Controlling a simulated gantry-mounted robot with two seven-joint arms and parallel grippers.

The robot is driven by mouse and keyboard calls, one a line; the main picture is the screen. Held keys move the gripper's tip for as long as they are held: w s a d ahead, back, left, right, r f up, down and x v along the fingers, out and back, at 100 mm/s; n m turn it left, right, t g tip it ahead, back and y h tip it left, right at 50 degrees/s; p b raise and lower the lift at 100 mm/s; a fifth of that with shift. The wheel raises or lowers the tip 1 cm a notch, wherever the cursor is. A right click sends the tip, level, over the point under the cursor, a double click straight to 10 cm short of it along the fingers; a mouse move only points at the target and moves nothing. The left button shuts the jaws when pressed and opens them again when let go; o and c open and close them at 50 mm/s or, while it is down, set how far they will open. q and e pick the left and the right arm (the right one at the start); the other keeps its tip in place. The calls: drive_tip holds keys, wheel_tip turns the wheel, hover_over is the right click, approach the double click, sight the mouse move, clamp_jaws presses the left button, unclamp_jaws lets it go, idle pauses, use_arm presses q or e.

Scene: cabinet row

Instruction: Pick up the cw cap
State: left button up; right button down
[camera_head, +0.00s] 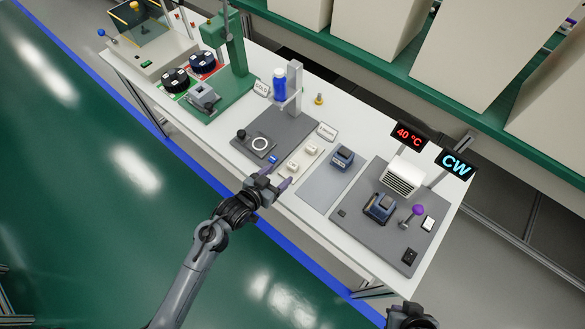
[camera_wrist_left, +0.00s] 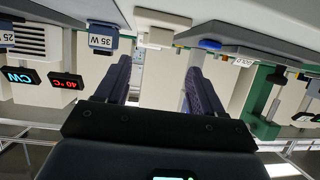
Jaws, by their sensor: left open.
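I cannot tell for certain which object is the cw cap; no label on a cap is readable. A small blue piece (camera_head: 272,159) lies by the dark plate's front edge, and a blue rounded piece (camera_wrist_left: 210,44) shows in the wrist view. Two small cream blocks (camera_head: 312,149) (camera_head: 292,166) sit beside it on the table. My left gripper (camera_head: 272,183) is open and empty at the table's front edge, just in front of these. In the wrist view its purple fingers (camera_wrist_left: 158,88) stand apart with a cream block (camera_wrist_left: 165,38) beyond them. My right gripper (camera_head: 408,318) shows only partly at the bottom edge.
A dark plate (camera_head: 285,128) with a white ring and a blue bottle (camera_head: 279,84) stands behind-left. To the right are a blue block (camera_head: 342,158), a second blue device (camera_head: 379,207), a white vented unit (camera_head: 402,178) and a CW sign (camera_head: 455,165). Green press equipment (camera_head: 232,50) stands left.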

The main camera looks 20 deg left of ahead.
sight(291, 166)
use_arm(q)
drive_tip(key=x, duration=0.3)
drive_tip(key=shift+f+b+x, duration=0.2)
drive_tip(key=shift+b+x, duration=0.85)
drive_tip(key=shift+x, duration=1.6)
drive_tip(key=shift+s, duration=0.15)
drive_tip(key=c, duration=1)
